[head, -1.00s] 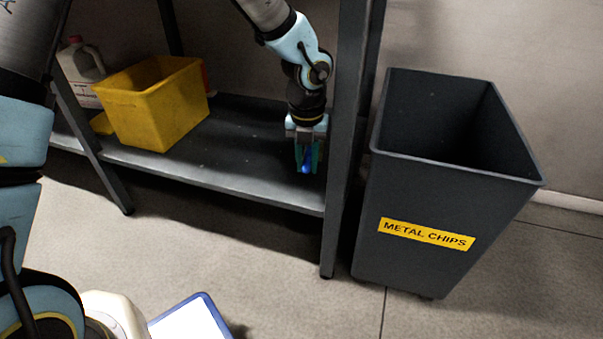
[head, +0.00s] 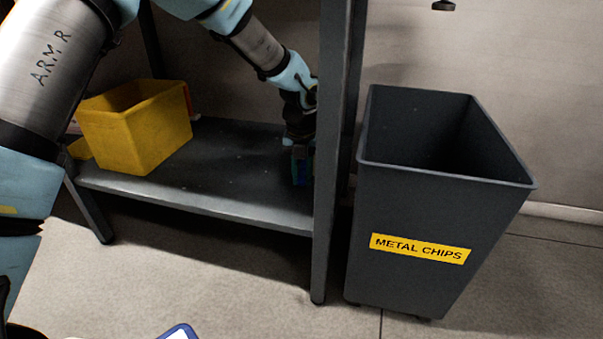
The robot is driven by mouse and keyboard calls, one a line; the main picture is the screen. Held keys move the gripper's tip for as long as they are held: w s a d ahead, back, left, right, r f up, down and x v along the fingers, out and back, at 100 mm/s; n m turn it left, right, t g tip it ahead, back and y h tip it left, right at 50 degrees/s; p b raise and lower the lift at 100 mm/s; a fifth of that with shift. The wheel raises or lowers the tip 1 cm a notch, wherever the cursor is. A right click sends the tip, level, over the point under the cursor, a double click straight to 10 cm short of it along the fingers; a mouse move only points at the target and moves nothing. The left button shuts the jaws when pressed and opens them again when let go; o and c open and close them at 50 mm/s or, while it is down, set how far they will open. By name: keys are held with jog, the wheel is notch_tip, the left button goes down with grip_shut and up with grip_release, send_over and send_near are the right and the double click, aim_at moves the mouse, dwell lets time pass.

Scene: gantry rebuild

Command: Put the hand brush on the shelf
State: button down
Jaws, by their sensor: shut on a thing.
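My gripper (head: 301,165) is low over the right end of the dark grey shelf (head: 215,205), close beside the shelf unit's front right post. It is shut on a small blue thing, likely the hand brush (head: 301,173), held between its fingers. The post hides part of my gripper's right side. Most of the brush is hidden by the fingers, and I cannot tell whether it touches the shelf.
A yellow bin (head: 135,130) stands on the left part of the shelf. A dark grey bin labelled METAL CHIPS (head: 420,215) stands on the floor right of the post (head: 328,150). The middle of the shelf is clear.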

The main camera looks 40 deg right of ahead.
jog(key=c, duration=0.6)
grip_release()
